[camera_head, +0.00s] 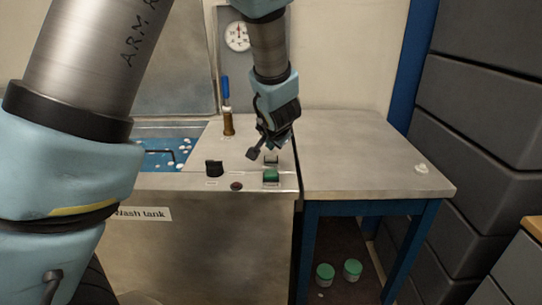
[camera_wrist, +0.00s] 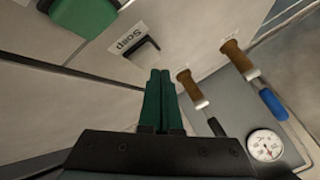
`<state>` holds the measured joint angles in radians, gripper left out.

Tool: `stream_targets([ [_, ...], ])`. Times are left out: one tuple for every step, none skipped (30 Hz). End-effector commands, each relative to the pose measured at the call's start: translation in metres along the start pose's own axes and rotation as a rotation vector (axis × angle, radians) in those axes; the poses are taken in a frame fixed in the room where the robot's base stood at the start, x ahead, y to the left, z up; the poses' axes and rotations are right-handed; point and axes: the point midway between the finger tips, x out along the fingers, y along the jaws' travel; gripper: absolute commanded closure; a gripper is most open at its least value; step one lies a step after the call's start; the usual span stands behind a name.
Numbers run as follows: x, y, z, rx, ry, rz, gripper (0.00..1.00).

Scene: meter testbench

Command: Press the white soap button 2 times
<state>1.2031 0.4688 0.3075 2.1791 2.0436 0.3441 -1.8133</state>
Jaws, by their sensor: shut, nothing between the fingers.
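The soap button (camera_head: 271,161) is a small pale square with a dark edge on the bench top, behind a green button (camera_head: 271,176). In the wrist view the soap button (camera_wrist: 145,50) shows beside its "Soap" label (camera_wrist: 130,41), partly in shadow. My gripper (camera_head: 270,148) points down close over the soap button. In the wrist view my gripper (camera_wrist: 160,72) has its green fingers together and empty, with the tips just short of the soap button in the picture. I cannot tell whether they touch it.
The green button (camera_wrist: 85,14) sits near the soap button. A black knob (camera_head: 214,168) and a dark red button (camera_head: 236,186) are to the left, with the wash tank's blue basin (camera_head: 155,160) beyond. Brown handles (camera_wrist: 188,82) and a dial (camera_wrist: 265,145) stand behind. The right tabletop (camera_head: 360,150) is mostly clear.

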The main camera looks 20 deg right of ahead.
Motion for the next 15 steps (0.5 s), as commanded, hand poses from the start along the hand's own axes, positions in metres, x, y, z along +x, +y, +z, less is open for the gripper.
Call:
stream_targets([
  [0.0016,0.0011,0.0010,-0.001,0.001,0.000,1.00],
  [0.0022,0.0015,0.0014,-0.001,0.001,0.000,1.00],
  [0.0029,0.0021,0.0018,-0.001,0.001,0.000,1.00],
  [0.0035,0.0025,0.0022,-0.001,0.001,0.000,1.00],
  [0.0041,0.0030,0.0026,-0.001,0.002,0.000,1.00],
  [0.0048,0.0035,0.0031,-0.001,0.001,0.000,1.00],
  [0.0053,0.0039,0.0034,-0.002,0.001,0.000,1.00],
  [0.0057,0.0042,0.0037,-0.002,0.002,0.000,1.00],
  [0.0061,0.0044,0.0040,-0.001,0.002,0.000,1.00],
  [0.0062,0.0045,0.0041,0.000,0.001,0.000,1.00],
  [0.0062,0.0045,0.0041,0.000,0.001,0.000,1.00],
  [0.0060,0.0043,0.0041,-0.001,0.001,0.000,1.00],
  [0.0058,0.0042,0.0040,-0.001,0.001,0.000,1.00],
  [0.0056,0.0040,0.0038,-0.001,0.001,0.000,1.00],
  [0.0054,0.0039,0.0037,-0.001,0.001,0.000,1.00],
])
